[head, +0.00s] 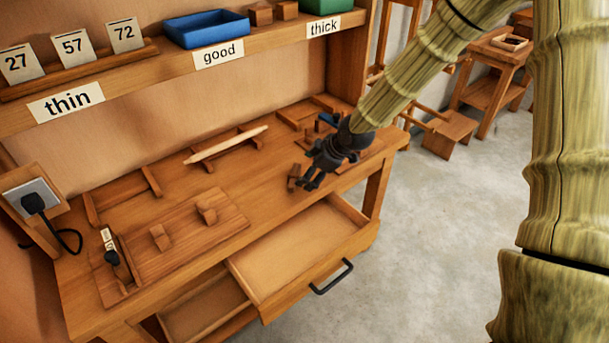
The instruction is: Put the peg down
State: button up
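A long pale rod with tapered ends (226,144), perhaps the peg, lies across a small wooden cradle at the back middle of the bench. My gripper (309,184) is over the right part of the bench, pointing down and left. Its dark fingers sit close together beside a small upright brown wooden piece (293,177). I cannot tell whether the fingers touch or hold that piece, or whether it is a peg. No other peg shows clearly in my gripper.
The workbench (190,182) holds a board with two blocks (175,228) at front left and empty cradles (122,194). A drawer (305,245) stands open below. The shelf above bears number cards, a blue tray (206,28) labelled good and a green bin (325,6).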

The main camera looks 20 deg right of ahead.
jog(key=shift+v, duration=1.7)
